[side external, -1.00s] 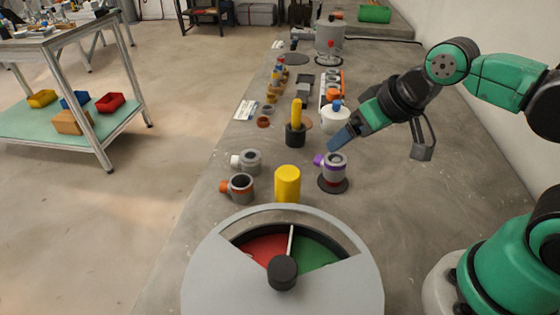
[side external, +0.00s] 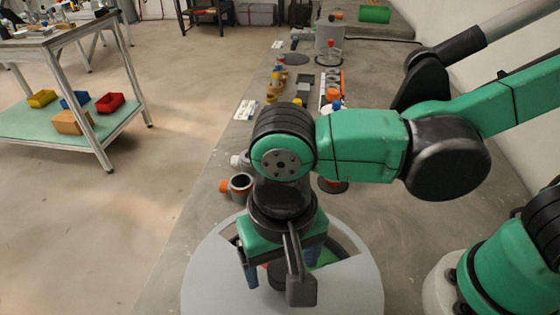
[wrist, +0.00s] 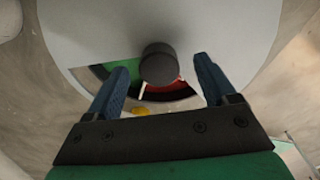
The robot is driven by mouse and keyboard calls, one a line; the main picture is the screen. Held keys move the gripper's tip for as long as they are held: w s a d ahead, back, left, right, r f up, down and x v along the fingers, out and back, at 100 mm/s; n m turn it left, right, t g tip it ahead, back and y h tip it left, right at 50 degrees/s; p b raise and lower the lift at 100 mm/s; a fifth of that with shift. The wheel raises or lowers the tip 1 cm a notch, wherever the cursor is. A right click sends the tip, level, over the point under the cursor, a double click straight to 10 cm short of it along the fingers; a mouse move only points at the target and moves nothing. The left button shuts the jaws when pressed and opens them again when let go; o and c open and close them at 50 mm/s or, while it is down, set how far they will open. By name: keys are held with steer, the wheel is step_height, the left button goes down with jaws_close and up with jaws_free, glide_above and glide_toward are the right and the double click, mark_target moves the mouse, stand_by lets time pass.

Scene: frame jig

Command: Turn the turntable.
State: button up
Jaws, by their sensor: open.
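The turntable is a large grey disc (side external: 352,290) with a cut-out window. In the wrist view the grey disc (wrist: 225,25) fills the upper part, and its black knob (wrist: 159,64) stands at the centre. Green (wrist: 124,70) and red (wrist: 170,90) sectors show in the window. My gripper (wrist: 165,75) is open, pointing down over the disc, with one blue finger on each side of the knob. I cannot tell whether the fingers touch it. In the side view my gripper (side external: 283,275) hides most of the knob and window.
A grey cup with an orange side port (side external: 240,186) stands behind the disc on the bench. Several small parts line the bench farther back. Clear bench lies right of the disc.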

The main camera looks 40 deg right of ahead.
steer(key=shift+f, duration=0.8)
steer(key=shift+c, duration=0.2)
jaws_close()
